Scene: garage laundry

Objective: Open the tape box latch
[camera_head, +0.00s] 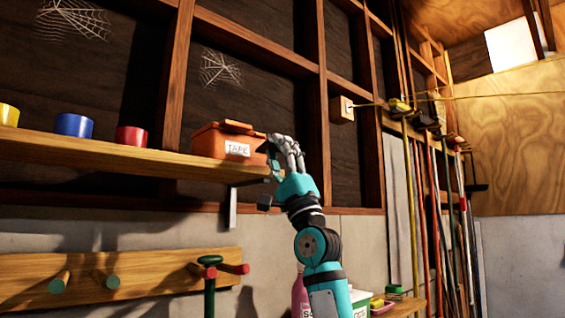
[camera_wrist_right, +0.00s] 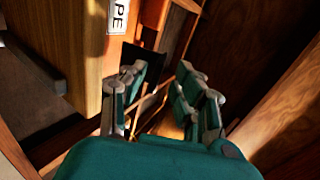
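The orange tape box (camera_head: 212,144), with a white "TAPE" label, sits near the right end of the wooden shelf. Its lid (camera_head: 238,126) looks closed in the head view, and I cannot clearly make out the latch. My right gripper (camera_head: 285,150) is at the box's right side, fingers pointing up, just past the shelf end; I cannot tell if it touches the box. In the right wrist view, the gripper (camera_wrist_right: 163,95) has its fingers spread with a gap and nothing between them. Part of the label (camera_wrist_right: 118,17) shows at the top. My left gripper is out of view.
The shelf (camera_head: 130,160) also holds a yellow roll (camera_head: 9,115), a blue roll (camera_head: 74,125) and a red roll (camera_head: 131,136), left of the box. A peg rail (camera_head: 140,264) is below. Long-handled tools (camera_head: 440,220) stand along the wall at right.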

